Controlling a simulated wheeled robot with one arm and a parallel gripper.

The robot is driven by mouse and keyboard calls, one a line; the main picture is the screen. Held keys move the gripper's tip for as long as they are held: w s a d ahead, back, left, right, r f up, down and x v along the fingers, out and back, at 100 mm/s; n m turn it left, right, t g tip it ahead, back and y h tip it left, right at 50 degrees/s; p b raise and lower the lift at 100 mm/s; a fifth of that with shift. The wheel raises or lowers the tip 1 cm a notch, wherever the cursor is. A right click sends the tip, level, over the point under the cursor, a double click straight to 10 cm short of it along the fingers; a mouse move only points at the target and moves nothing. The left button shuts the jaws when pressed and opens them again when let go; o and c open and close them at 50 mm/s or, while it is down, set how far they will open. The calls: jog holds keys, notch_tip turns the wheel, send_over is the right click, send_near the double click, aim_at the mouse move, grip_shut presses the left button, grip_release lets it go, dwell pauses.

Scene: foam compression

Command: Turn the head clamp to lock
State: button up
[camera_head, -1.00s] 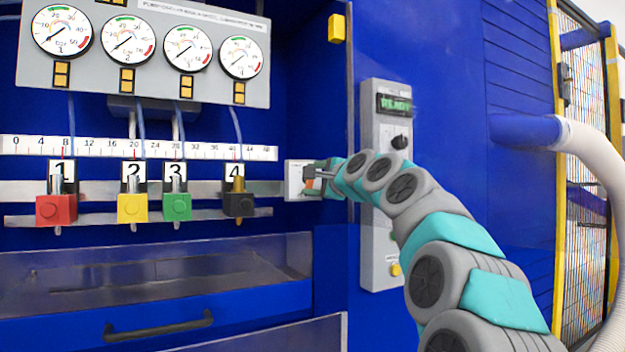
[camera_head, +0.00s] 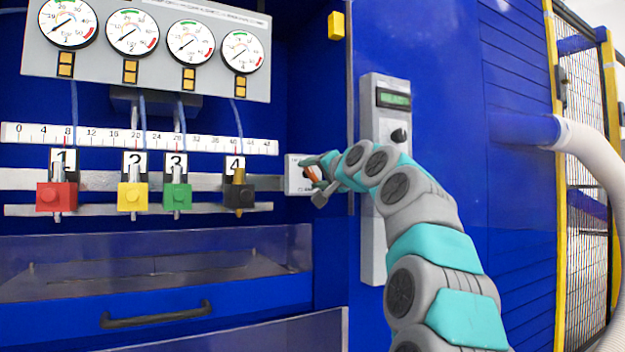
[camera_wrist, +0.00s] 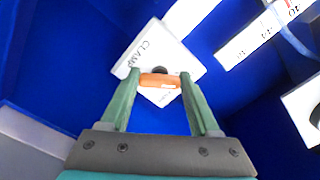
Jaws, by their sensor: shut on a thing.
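The head clamp is a white plate (camera_head: 294,188) at the right end of the grey rail, with an orange handle (camera_head: 312,175) on its face. In the wrist view the plate (camera_wrist: 140,48) shows the word CLAMP, and the orange handle (camera_wrist: 160,81) lies crosswise in front of a dark round hub. My gripper (camera_wrist: 161,78) is shut on the handle, one green finger at each end of it. In the head view my gripper (camera_head: 315,181) covers part of the plate, and the handle looks slanted. Lettering near the handle is too small to read.
A grey control panel (camera_head: 370,220) with a green display and a black knob stands right of the clamp, partly behind my arm. Numbered heads, such as the black one (camera_head: 239,197), hang on the rail to the left. A blue drawer (camera_head: 230,295) is below.

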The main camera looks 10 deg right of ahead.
jog(key=shift+f+n, duration=0.15)
jog(key=shift+n, duration=0.55)
jog(key=o, duration=1.4)
jog(key=shift+c, duration=0.2)
jog(key=b+v, duration=0.1)
jog(key=v, duration=0.6)
jog(key=shift+s+b, duration=0.35)
jog(key=shift+b, duration=0.05)
jog(key=shift+d, duration=0.1)
